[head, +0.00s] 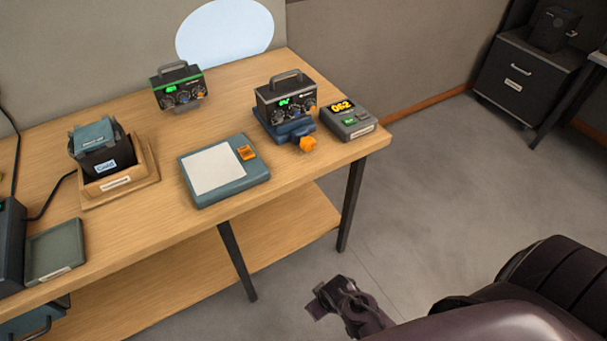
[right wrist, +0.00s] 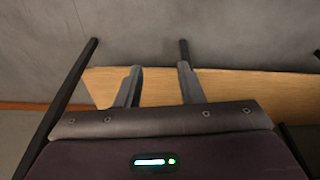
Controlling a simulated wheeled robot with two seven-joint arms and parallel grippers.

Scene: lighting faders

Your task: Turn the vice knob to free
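The vice knob (head: 307,144) is orange and sits at the front right of a blue vice (head: 284,129) on the wooden table. A dark box with a handle and green display (head: 286,97) sits in the vice. My right gripper (head: 319,299) is in front of the table, below the tabletop and well apart from the knob. In the right wrist view its two fingers (right wrist: 159,70) are spread with nothing between them. The knob is not visible in that view. My left gripper is not in view.
A grey unit with an orange readout (head: 350,122) stands close right of the vice. A flat teal pad (head: 224,170) lies left of it. A second handled box (head: 177,87) and a wooden tray (head: 145,187) are farther left. The floor (head: 450,190) at right is clear.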

